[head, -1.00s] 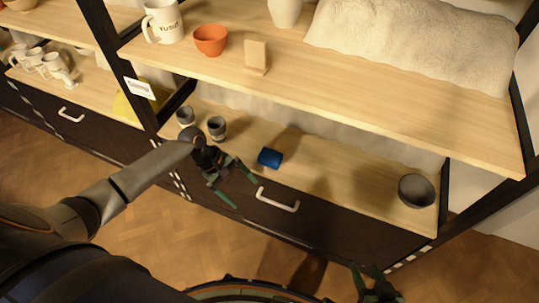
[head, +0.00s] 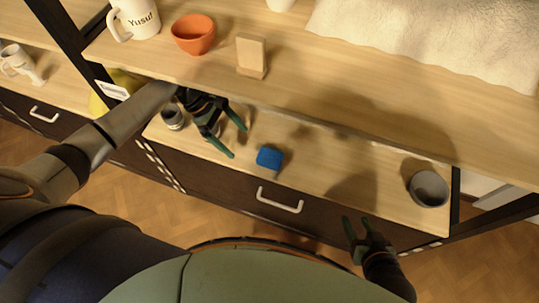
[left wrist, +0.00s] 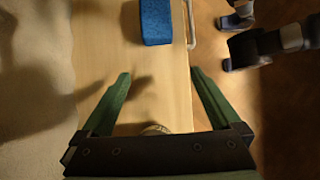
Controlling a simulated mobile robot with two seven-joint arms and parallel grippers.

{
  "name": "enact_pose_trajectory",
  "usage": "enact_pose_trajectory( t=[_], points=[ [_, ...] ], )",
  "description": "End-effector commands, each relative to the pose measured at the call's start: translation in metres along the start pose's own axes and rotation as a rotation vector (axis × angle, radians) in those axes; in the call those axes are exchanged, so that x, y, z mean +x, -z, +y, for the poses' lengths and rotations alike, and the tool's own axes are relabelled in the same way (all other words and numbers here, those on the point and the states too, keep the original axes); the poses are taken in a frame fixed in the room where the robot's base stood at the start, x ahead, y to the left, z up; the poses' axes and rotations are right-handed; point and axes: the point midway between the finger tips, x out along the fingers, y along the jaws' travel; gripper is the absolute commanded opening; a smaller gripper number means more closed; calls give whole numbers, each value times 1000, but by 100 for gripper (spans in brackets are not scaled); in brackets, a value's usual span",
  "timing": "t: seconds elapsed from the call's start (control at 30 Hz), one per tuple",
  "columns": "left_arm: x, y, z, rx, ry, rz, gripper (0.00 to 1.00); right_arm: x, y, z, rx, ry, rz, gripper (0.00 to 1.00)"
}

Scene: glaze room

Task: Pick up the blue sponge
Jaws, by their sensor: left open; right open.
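The blue sponge (head: 269,157) lies on the lower wooden shelf near its front edge, above the drawer handle. It also shows at the top of the left wrist view (left wrist: 156,20), ahead of the fingertips. My left gripper (head: 240,141) is open and empty over the lower shelf, left of the sponge and apart from it. In the left wrist view its green fingers (left wrist: 160,75) are spread wide. My right gripper (head: 358,222) is open and empty in front of the drawer unit, below and right of the sponge.
A grey cup (head: 172,118) stands on the lower shelf, left of my left gripper. A grey bowl (head: 428,188) stands at that shelf's right end. The upper shelf (head: 330,95) overhangs the back, holding an orange bowl (head: 194,34), a mug (head: 136,18) and a wooden block (head: 251,55).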

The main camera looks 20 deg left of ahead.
Motion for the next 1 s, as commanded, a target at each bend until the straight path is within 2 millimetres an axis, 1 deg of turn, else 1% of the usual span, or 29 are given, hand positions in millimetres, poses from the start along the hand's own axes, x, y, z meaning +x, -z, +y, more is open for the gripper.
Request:
enact_pose_trajectory(
  t=[0.03, 0.2, 0.3, 0.4, 0.57, 0.67, 0.8, 0.9, 1.0],
  points=[
    [7, -11, 0, 6, -1, -4, 98, 0, -3, 0, -1, 0, -4, 50],
    [27, -41, 1, 5, -1, -2, 98, 1, -7, 1, -1, 0, -9, 50],
    [35, -55, 1, 4, -1, -2, 98, 2, -8, 1, -1, -1, -9, 50],
    [40, -62, 0, 2, -2, -1, 98, 2, -8, 1, -2, -1, -8, 50],
    [46, -66, 0, 1, -1, -1, 98, 3, -8, 2, -2, -2, -6, 50],
    [56, -65, 0, 0, 0, -1, 98, 5, -10, 2, -2, -2, -4, 50],
    [78, -64, 0, 0, 1, -1, 98, 10, -14, 4, -3, -4, -2, 50],
    [90, -64, 0, 0, -1, -1, 98, 11, -15, 5, -3, -6, 0, 50],
    [93, -65, 0, 0, -1, 0, 98, 9, -13, 5, -3, -7, 4, 50]
  ],
)
